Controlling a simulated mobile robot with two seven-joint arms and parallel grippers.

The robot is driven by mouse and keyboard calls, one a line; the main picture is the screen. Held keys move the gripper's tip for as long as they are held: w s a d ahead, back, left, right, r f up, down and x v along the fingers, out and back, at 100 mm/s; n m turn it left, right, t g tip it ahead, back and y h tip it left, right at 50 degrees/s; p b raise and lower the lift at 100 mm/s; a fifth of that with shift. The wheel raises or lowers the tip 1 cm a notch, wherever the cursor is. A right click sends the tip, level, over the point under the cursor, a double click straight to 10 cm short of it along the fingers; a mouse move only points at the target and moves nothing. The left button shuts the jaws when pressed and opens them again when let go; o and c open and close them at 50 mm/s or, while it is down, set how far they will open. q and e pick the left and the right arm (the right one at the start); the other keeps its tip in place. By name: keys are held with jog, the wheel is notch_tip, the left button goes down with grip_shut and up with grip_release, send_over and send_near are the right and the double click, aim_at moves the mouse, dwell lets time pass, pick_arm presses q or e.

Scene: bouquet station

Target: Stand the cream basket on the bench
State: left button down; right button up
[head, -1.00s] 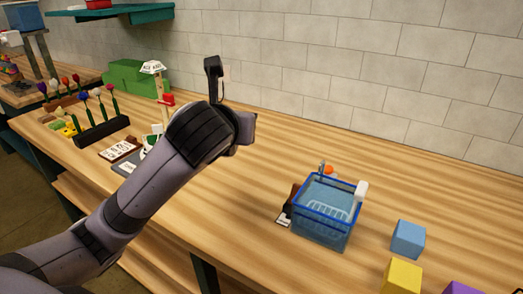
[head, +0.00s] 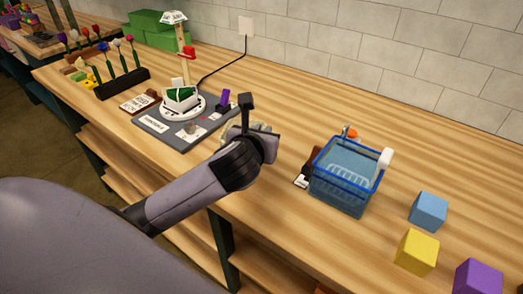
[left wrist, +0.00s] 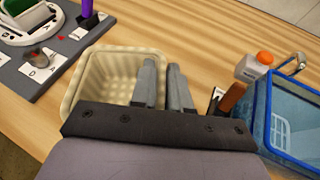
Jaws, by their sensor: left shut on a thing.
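The cream basket (left wrist: 108,82) is a square, open, empty tub with a woven-looking wall in the left wrist view. My left gripper (left wrist: 163,66) is shut on its right-hand wall, with one finger inside and one outside. The basket looks upright and low over the bench (left wrist: 205,40); whether its base touches the wood is hidden. In the head view my left gripper (head: 258,143) hides most of the basket, and only a small cream patch (head: 228,131) shows behind it. My right gripper is not in view.
A blue wire-rimmed tub (head: 345,178) stands close to the right, with an orange-capped bottle (left wrist: 254,66) beside it. A grey board (head: 165,125) with a scale lies to the left. Blue (head: 428,211), yellow (head: 416,251) and purple (head: 478,278) blocks sit farther right.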

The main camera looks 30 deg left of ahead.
pick_arm(q)
notch_tip(320, 180, down, 5)
jog(key=shift+f, duration=0.2)
jog(key=c, duration=1.1)
grip_release()
jog(key=v, duration=1.2)
jog(key=shift+f, duration=0.1)
